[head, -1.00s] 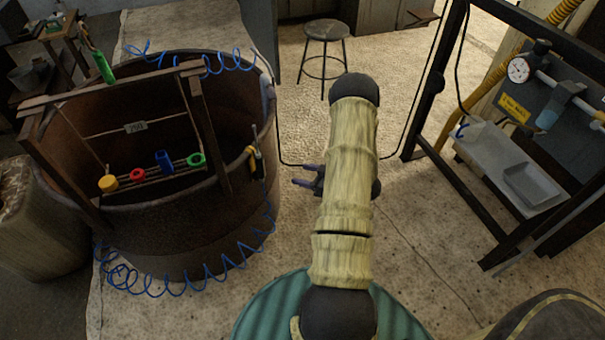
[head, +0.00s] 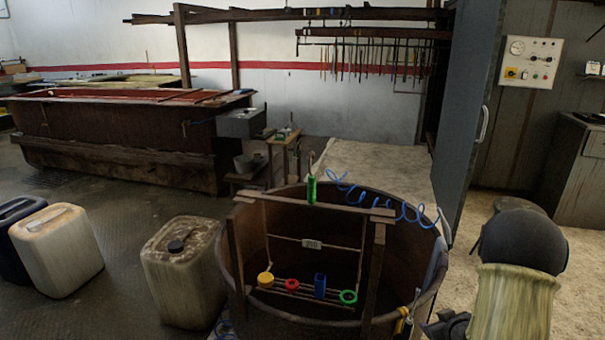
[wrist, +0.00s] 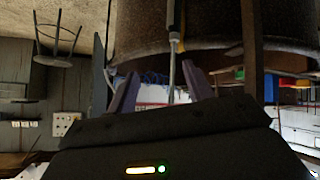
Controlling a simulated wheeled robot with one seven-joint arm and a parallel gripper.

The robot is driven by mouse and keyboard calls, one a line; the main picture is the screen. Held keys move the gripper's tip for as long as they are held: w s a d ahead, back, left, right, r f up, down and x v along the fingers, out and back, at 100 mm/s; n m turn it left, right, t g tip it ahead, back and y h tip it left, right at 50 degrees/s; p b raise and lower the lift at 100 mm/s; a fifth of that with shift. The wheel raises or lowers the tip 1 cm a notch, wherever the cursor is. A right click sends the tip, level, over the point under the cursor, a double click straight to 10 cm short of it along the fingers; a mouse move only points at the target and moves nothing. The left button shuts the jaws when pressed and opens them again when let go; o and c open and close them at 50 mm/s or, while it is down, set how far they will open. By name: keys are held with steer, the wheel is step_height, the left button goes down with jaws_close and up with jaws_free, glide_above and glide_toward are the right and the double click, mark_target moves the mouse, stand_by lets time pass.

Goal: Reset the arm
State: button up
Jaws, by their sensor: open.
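My arm (head: 515,290) shows at the lower right of the head view, and its gripper is mostly cut off at the bottom edge there. In the wrist view my gripper (wrist: 162,90) is open, its two purple fingers apart with nothing held between them. A screwdriver-like tool with a yellow and black handle (wrist: 174,22) hangs against the round rusty tub (wrist: 210,25), its shaft seen between the fingers. I cannot tell how far it is from them. The tool's yellow part (head: 403,313) also shows on the tub's right side in the head view.
A wooden frame (head: 375,265) on the tub carries a rail with yellow, red, blue and green pieces (head: 320,286). A blue coiled hose (head: 385,205) crosses the rim. Jerrycans (head: 183,270) stand left. A stool (wrist: 60,40) and pale open floor lie right of the tub.

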steer(key=s+a+r+m+g, duration=0.2)
steer(key=s+a+r+g, duration=0.25)
steer(key=s+a, duration=0.55)
steer(key=s+a+r+m+g, duration=0.1)
steer(key=s+a+r+g, duration=0.2)
steer(key=s+a+r, duration=0.5)
steer(key=w+a+p+v, duration=0.1)
steer(key=p+v, duration=0.8)
steer(key=p, duration=0.1)
steer(key=w+a+p+v, duration=0.1)
steer(key=w+p+v, duration=0.1)
steer(key=p+v, duration=0.7)
steer(key=shift+r+p, duration=0.65)
steer(key=shift+p, duration=0.3)
steer(key=shift+s, duration=0.1)
steer(key=shift+c, duration=1.4)
steer(key=shift+d, duration=0.1)
steer(key=shift+c, duration=0.2)
